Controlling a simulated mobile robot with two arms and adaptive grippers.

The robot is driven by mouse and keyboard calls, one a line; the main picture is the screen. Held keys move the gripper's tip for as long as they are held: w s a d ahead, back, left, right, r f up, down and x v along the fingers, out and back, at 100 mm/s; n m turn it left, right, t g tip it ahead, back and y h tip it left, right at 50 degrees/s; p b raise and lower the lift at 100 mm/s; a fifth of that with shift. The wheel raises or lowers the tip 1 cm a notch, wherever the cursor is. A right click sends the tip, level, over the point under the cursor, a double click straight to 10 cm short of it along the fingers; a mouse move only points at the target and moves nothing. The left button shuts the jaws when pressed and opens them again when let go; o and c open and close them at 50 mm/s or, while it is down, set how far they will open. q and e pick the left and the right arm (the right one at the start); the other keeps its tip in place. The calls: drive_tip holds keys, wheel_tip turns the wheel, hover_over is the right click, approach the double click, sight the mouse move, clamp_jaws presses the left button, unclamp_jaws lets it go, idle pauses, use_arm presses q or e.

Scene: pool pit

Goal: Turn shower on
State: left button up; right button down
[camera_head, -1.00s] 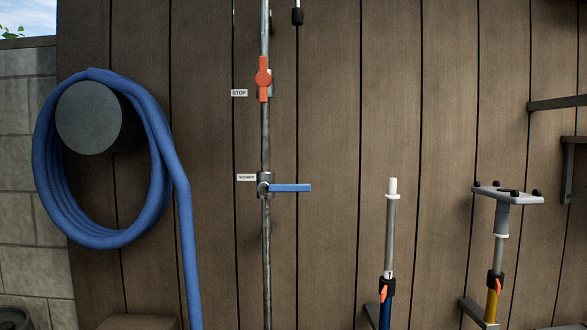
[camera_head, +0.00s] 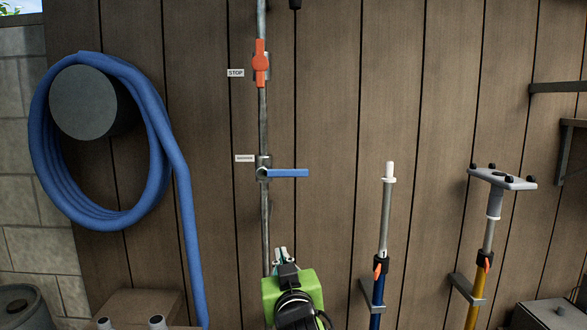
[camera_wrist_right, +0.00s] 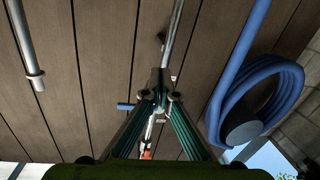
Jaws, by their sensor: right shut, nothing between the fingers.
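The shower valve's blue lever (camera_head: 287,173) points level to the right from a grey vertical pipe (camera_head: 264,215), beside a small label (camera_head: 245,158) too blurred to read. The lever also shows in the right wrist view (camera_wrist_right: 125,106), left of the fingers. My right gripper (camera_head: 281,252), with a green body, is below the lever in front of the pipe, apart from the lever in the head view. Its fingers (camera_wrist_right: 160,85) are shut and empty; they partly cover the pipe and valve in the wrist view. My left gripper is not in view.
An orange handle (camera_head: 261,63) labelled STOP stands upright higher on the pipe. A coiled blue hose (camera_head: 50,165) hangs at the left. Two poles, one blue-based (camera_head: 379,285) and one yellow-based (camera_head: 478,290), stand to the right. The wooden wall (camera_head: 335,110) is bare right of the lever.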

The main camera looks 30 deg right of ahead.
drive_tip(key=d+r+m+t+h, duration=0.1)
drive_tip(key=r+h, duration=0.1)
drive_tip(key=r, duration=0.7)
drive_tip(key=d+r+m+t+h, duration=0.1)
drive_tip(key=d+r+m+h, duration=0.1)
drive_tip(key=r, duration=0.7)
drive_tip(key=shift+s, duration=0.15)
wheel_tip(320, 180, up, 3)
drive_tip(key=p, duration=0.5)
hover_over(293, 170)
drive_tip(key=s+a, duration=0.1)
drive_tip(key=s, duration=0.1)
drive_tip(key=shift+w+f+t+p, duration=0.15)
drive_tip(key=shift+f+t+p, duration=0.15)
drive_tip(key=shift+f+p, duration=1.15)
drive_tip(key=shift+f+b, duration=0.55)
